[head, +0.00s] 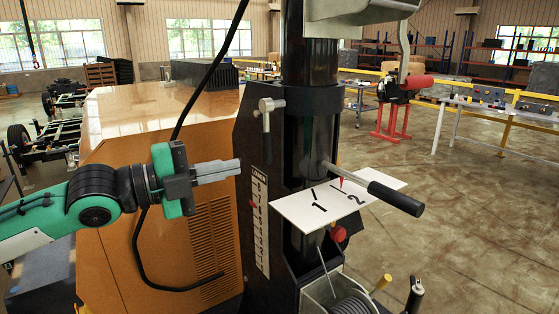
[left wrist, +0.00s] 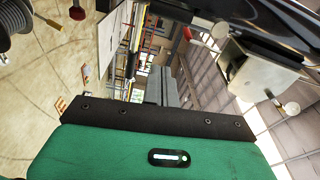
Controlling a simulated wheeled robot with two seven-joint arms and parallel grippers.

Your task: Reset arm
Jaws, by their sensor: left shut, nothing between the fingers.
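My left gripper (head: 237,167) reaches in from the left, in front of the orange housing. Its grey fingers are shut and empty, pointing right toward the black mast column, apart from it. In the left wrist view the shut fingers (left wrist: 172,72) show beyond the green gripper body. The light tower's black mast (head: 308,120) stands upright right of the gripper. A white plate marked 1 and 2 (head: 310,212) sits at the mast, with a red pointer above it. A lever with a black grip (head: 396,197) sticks out over the plate to the right. My right gripper is not in view.
A grey T-shaped handle (head: 267,115) stands above the numbered label strip (head: 261,225). A cable winch (head: 350,300) is at the bottom. A black cable (head: 148,205) hangs over the orange housing (head: 165,100) behind my arm. Open floor lies right (head: 470,220).

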